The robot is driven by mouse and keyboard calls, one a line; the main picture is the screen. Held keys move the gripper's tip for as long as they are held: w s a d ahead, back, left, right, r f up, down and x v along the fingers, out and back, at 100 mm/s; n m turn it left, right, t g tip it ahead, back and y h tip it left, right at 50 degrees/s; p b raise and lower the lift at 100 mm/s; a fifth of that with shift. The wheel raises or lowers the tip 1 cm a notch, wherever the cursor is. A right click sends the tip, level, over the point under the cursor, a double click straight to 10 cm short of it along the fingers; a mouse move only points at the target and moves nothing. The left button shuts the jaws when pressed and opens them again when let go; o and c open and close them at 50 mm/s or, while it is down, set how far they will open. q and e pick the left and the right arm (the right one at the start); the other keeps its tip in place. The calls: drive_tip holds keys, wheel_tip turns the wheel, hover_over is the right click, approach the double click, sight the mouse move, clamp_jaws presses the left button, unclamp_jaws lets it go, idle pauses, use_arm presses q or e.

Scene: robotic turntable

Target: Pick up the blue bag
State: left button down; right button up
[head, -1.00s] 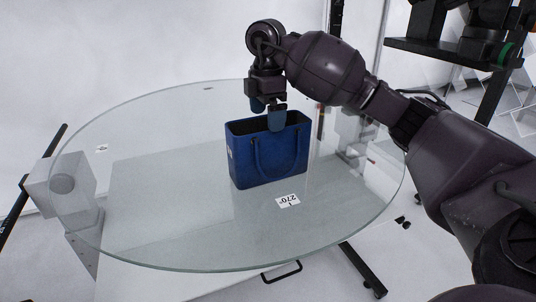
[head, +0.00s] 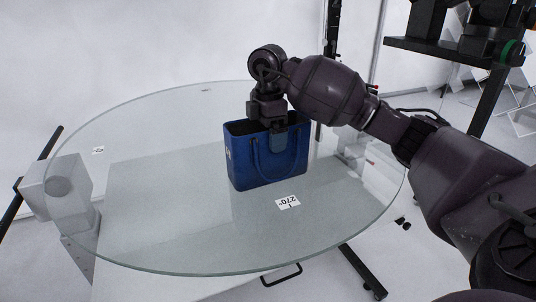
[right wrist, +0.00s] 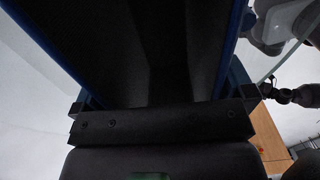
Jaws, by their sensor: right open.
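The blue bag (head: 262,165) stands upright on the glass turntable (head: 150,225), with its open top up and handles hanging on its near side. My right gripper (head: 270,132) comes down from above at the bag's top. One finger shows in front of the bag's near side, and the other is hidden behind the rim. The gripper is open. In the right wrist view, the bag's dark interior (right wrist: 165,50) fills the middle between blue edges. I cannot tell whether the fingers touch the bag. My left gripper is not in view.
A white label marked 270 (head: 288,202) lies on the glass in front of the bag. A grey box-shaped unit (head: 58,190) stands at the turntable's left edge. A black stand (head: 440,52) is at the back right.

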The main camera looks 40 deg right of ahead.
drive_tip(key=shift+f, duration=0.25)
idle(0.4)
drive_tip(key=c, duration=1.1)
drive_tip(key=shift+c, duration=0.2)
